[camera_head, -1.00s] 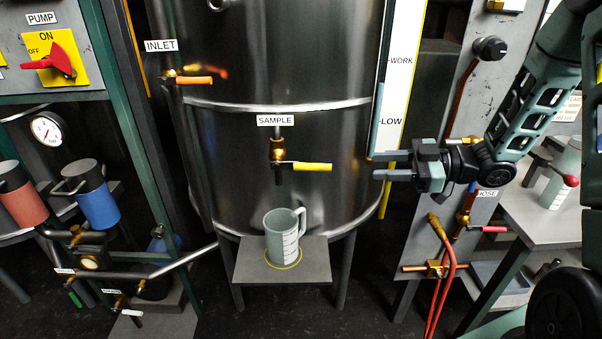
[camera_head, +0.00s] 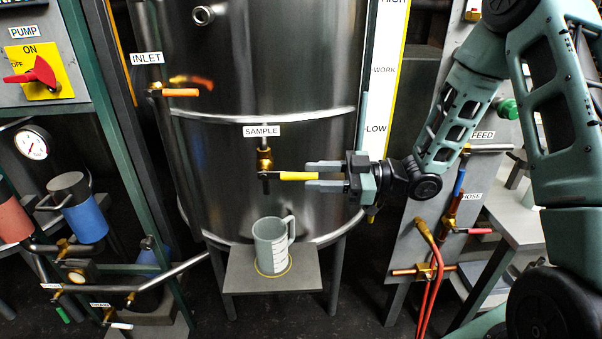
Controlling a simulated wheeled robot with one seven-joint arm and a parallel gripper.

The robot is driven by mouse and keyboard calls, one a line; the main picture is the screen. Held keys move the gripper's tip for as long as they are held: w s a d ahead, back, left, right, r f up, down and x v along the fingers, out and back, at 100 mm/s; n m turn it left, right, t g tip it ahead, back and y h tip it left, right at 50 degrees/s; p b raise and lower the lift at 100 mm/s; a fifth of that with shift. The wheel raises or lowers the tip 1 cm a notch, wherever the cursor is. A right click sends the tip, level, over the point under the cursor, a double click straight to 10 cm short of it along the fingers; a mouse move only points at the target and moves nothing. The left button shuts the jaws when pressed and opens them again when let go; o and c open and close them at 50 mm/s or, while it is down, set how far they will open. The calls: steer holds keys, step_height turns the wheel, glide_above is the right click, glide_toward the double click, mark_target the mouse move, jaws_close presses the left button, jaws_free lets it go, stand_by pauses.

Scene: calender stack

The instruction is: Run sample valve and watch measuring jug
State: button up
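The sample valve (camera_head: 265,160) is a brass valve below the SAMPLE label (camera_head: 262,131) on the steel tank. Its yellow handle (camera_head: 296,176) points right, level. My gripper (camera_head: 312,176) comes from the right with its two dark fingers apart, one above and one below the handle's outer end. I see gaps between fingers and handle; contact is not clear. The grey measuring jug (camera_head: 268,243), with white marks and its handle to the right, stands upright below the valve. It is on a yellow ring on a small grey stand (camera_head: 305,272). No stream shows, and the jug's inside is unclear.
The tank (camera_head: 230,75) fills the middle. An orange INLET handle (camera_head: 180,92) is at upper left, and a level scale (camera_head: 384,90) at right. A red pump switch (camera_head: 33,75) is far left. Hose fittings (camera_head: 432,268) stand right, below my arm.

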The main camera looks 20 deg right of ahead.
mark_target(277, 175)
steer(key=shift+x, duration=1.9)
jaws_close()
steer(key=shift+r, duration=0.1)
